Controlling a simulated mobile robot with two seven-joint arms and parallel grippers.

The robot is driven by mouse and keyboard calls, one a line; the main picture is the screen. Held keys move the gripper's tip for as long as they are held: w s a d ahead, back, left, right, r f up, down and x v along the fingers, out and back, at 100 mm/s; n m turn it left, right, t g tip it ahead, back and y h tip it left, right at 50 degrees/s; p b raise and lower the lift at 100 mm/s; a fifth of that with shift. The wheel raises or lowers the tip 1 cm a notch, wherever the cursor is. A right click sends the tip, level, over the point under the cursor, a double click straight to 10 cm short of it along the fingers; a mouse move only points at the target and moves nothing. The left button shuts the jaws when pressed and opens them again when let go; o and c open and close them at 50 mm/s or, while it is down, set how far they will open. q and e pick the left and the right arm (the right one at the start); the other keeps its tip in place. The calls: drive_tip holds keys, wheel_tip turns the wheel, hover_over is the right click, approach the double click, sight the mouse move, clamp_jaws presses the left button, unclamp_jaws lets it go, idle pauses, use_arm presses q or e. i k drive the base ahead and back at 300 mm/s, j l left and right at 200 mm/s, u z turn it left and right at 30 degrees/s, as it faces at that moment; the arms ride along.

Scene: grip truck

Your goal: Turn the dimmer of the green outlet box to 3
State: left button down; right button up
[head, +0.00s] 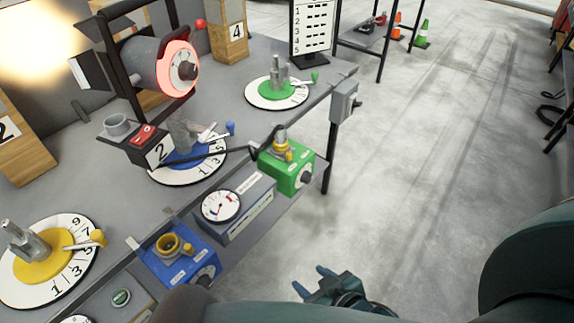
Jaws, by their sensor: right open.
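The green outlet box (284,176) sits on the near edge of the grey workbench, with a yellow and grey fitting on its top. Its dimmer, a dark round knob (306,177), is on the face toward the aisle. The numbers around the knob and its setting are too small to read. My right gripper (309,279) is open and empty, low over the floor beside the bench. It is well below the green box in the picture and apart from it. My left gripper is not in view.
A blue outlet box (180,262) and a gauge box (236,212) stand along the same bench edge. A grey switch box (343,102) is on a post behind the green box. The concrete floor (425,150) to the right is open.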

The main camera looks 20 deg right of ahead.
sight(306, 178)
drive_tip(key=k, duration=0.4)
drive_tip(key=i+l, duration=0.1)
drive_tip(key=l, duration=0.4)
drive_tip(key=i+l, duration=0.15)
drive_tip(key=l, duration=0.35)
drive_tip(key=i+l, duration=0.1)
drive_tip(key=l, duration=0.4)
drive_tip(key=i+l, duration=0.15)
drive_tip(key=l, duration=0.35)
drive_tip(key=i+l, duration=0.1)
drive_tip(key=l, duration=0.4)
drive_tip(key=i+l+u, duration=0.1)
drive_tip(key=l, duration=0.4)
